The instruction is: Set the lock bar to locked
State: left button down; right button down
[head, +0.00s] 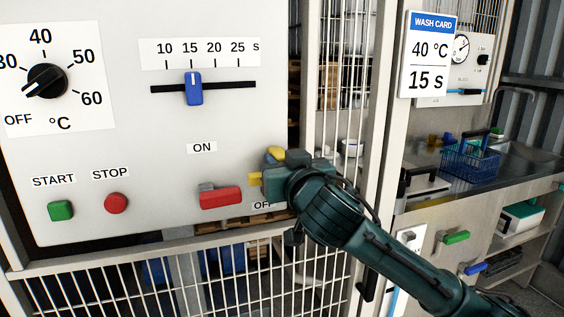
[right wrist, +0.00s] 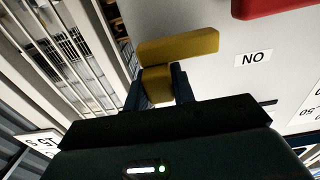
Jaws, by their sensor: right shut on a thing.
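A yellow piece, apparently the lock bar (right wrist: 180,45), is at the right edge of the panel in the head view (head: 255,179), mostly hidden behind my gripper. In the right wrist view, a yellow block below the bar sits between my right gripper's two fingers (right wrist: 158,88). My right gripper (head: 283,172) is shut on this yellow piece. I see no locked or unlocked marking near it. My left gripper is out of view.
The pale panel (head: 110,230) carries a red switch handle (head: 220,197), a blue slider (head: 194,88), a black dial (head: 47,81), and green (head: 61,210) and red (head: 116,203) buttons. A white mesh gate (head: 190,292) lies below. A blue basket (head: 468,162) stands at right.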

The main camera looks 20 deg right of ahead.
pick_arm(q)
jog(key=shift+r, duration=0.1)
pick_arm(e)
jog(key=shift+a, duration=2.4)
jog(key=shift+s, duration=0.1)
jog(key=c, duration=1.2)
grip_release()
jog(key=shift+a, duration=0.15)
jog(key=shift+o, duration=0.2)
pick_arm(q)
jog(key=b, duration=0.2)
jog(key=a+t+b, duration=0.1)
jog(key=b, duration=0.1)
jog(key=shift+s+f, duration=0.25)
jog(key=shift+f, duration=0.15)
pick_arm(e)
jog(key=s, duration=1.3)
jog(key=shift+d, duration=0.3)
